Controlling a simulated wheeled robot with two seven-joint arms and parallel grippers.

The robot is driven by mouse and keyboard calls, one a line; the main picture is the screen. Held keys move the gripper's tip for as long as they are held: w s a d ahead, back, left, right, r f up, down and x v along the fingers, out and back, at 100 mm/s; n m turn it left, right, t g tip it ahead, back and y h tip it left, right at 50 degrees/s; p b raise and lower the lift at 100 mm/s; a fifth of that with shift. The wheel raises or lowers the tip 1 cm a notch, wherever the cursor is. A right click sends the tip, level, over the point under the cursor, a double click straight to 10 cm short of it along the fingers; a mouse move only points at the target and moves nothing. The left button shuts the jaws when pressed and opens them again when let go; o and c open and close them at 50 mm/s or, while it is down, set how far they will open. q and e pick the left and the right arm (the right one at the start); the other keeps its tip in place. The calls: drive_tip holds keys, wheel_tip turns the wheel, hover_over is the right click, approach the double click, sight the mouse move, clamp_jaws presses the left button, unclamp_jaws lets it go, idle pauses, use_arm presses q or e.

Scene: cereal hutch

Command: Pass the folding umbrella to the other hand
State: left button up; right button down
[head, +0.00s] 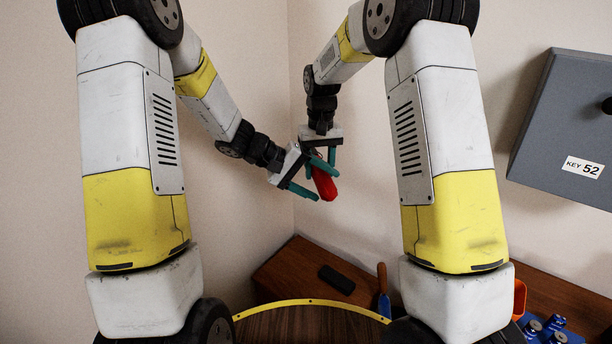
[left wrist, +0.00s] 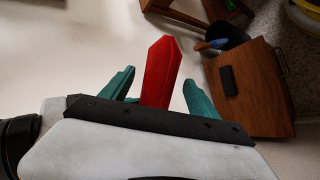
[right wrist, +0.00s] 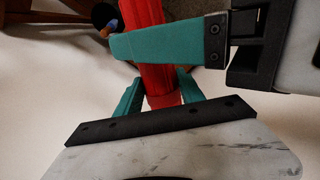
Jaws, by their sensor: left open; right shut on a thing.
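The red folding umbrella (head: 325,187) is held in the air between my two grippers, its lower end pointing down. My right gripper (head: 320,163) is above and shut on its upper part; in the right wrist view the umbrella (right wrist: 142,72) runs between the fingers. My left gripper (head: 326,185) comes from the left and is open, one finger on each side of the umbrella. In the left wrist view the umbrella (left wrist: 160,75) stands between the spread teal fingers, with gaps on both sides. A left finger crosses the umbrella in the right wrist view.
A yellow-rimmed round wooden surface (head: 300,325) is in front. A grey key box (head: 565,125) hangs on the right wall.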

use_arm(q)
drive_tip(key=shift+w+d+f, duration=0.1)
drive_tip(key=shift+d+f, duration=0.25)
clamp_jaws()
use_arm(e)
drive_tip(key=c, duration=0.6)
unclamp_jaws()
drive_tip(key=shift+c, duration=0.2)
